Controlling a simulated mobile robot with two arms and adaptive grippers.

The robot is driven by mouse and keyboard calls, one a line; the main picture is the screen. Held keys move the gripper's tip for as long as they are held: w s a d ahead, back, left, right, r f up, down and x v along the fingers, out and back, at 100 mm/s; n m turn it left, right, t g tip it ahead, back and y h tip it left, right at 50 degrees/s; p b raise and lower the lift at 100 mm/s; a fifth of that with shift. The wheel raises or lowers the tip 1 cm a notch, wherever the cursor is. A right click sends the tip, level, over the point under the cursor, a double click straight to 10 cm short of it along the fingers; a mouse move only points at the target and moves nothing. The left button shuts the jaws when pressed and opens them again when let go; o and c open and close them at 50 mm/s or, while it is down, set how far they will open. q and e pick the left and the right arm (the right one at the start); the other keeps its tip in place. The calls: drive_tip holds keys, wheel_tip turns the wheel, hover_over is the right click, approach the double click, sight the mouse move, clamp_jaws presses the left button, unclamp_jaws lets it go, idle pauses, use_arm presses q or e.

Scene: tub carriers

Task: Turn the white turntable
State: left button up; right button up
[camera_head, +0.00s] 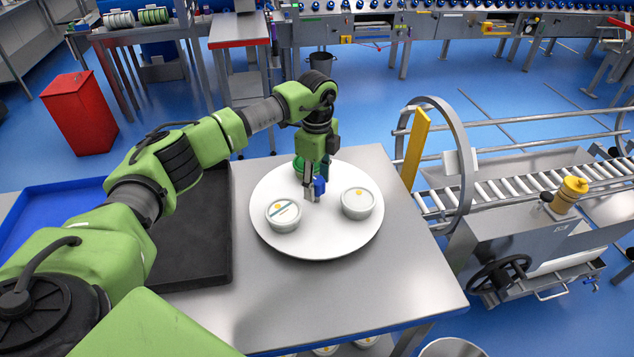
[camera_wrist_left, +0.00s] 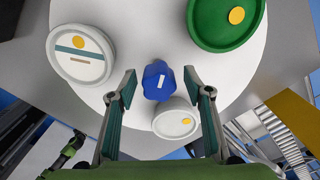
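The round white turntable (camera_head: 290,240) lies on the steel table and also shows in the left wrist view (camera_wrist_left: 135,35). It bears a white tub with a teal stripe (camera_head: 283,215), a plain white tub with a yellow dot (camera_head: 358,204) and a green-lidded tub (camera_wrist_left: 222,18), mostly hidden behind my gripper in the head view. A small blue piece (camera_wrist_left: 158,80) stands out near the turntable's edge; its base is not clear. My left gripper (camera_head: 314,192) points down over the turntable. Its fingers are spread either side of the blue piece, with visible gaps.
A black tray (camera_head: 195,240) and a blue tray (camera_head: 45,220) lie left of the turntable. A roller conveyor (camera_head: 540,178) with a steel hoop and a yellow post (camera_head: 415,150) stands to the right. The front of the steel table (camera_head: 350,300) is bare.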

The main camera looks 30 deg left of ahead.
use_arm(q)
drive_tip(key=shift+s, duration=0.1)
wheel_tip(320, 180, up, 12)
idle(0.6)
idle(0.4)
